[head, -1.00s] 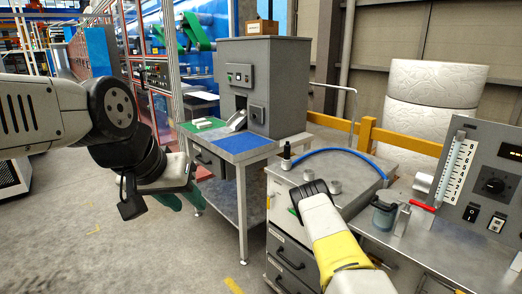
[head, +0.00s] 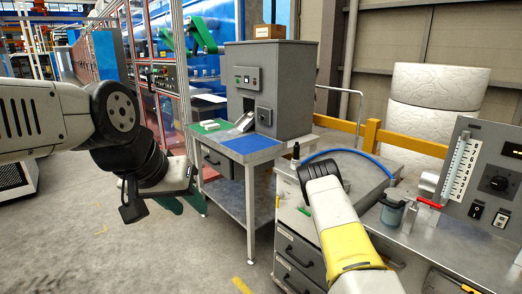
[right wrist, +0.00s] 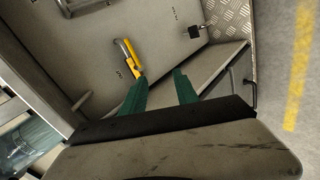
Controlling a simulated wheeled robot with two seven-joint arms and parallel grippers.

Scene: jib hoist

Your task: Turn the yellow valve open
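The yellow valve handle (right wrist: 131,57) shows in the right wrist view as a short yellow lever on a grey metal surface (right wrist: 90,45). The handle lies beyond the left fingertip, and I cannot tell the gap. In the head view the right gripper is mostly hidden behind its arm. My left gripper (head: 172,200) hangs at the left over the floor; its fingers are mostly hidden.
A grey cabinet (head: 290,215) with drawers and a blue hose (head: 345,152) stands under my right arm. A jar (head: 392,212), a red-handled valve (head: 429,203) and a control panel (head: 492,185) are to the right. A workbench (head: 245,190) stands behind; open floor lies left.

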